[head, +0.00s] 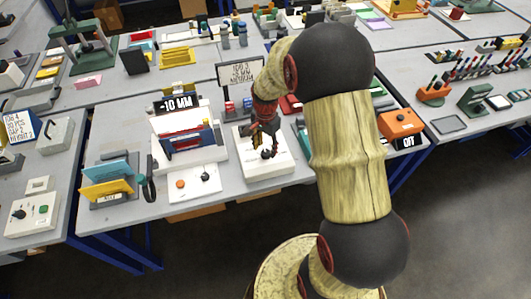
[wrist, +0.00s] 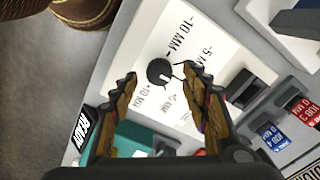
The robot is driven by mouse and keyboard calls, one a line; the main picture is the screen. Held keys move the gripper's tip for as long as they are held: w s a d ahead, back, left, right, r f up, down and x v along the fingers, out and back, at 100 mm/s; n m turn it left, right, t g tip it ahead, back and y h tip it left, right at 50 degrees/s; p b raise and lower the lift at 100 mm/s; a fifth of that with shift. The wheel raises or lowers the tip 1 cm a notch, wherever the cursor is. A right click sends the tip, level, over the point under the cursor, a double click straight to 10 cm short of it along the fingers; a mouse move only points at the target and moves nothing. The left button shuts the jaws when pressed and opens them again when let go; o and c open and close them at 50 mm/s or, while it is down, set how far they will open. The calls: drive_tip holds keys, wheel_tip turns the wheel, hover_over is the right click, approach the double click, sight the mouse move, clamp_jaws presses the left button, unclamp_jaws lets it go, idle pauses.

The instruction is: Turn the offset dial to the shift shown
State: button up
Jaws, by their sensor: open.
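The offset dial is a round black knob (wrist: 159,71) on a white panel (wrist: 150,45) marked -10 MM, -5 MM and plus values around it. In the head view the white dial box (head: 268,173) stands at the table's front, partly behind my gripper (head: 264,143). In the wrist view my gripper (wrist: 157,77) is open, with one finger on each side of the knob. I cannot tell whether the fingers touch it. The knob's pointer direction is unclear. A sign (head: 240,73) behind reads JOB 3, -5 MM. A black display (head: 176,104) to the left reads -10 MM.
Red and blue job cards (wrist: 270,136) stand right of the dial in the wrist view. A white plotter with blue and red parts (head: 187,142) is left of the dial box. An orange device (head: 402,123) with an OFF label stands right. Grey floor is open in front.

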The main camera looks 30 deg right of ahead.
sight(266, 152)
drive_tip(key=shift+f, duration=1.55)
drive_tip(key=shift+c, duration=0.7)
drive_tip(key=c, duration=1)
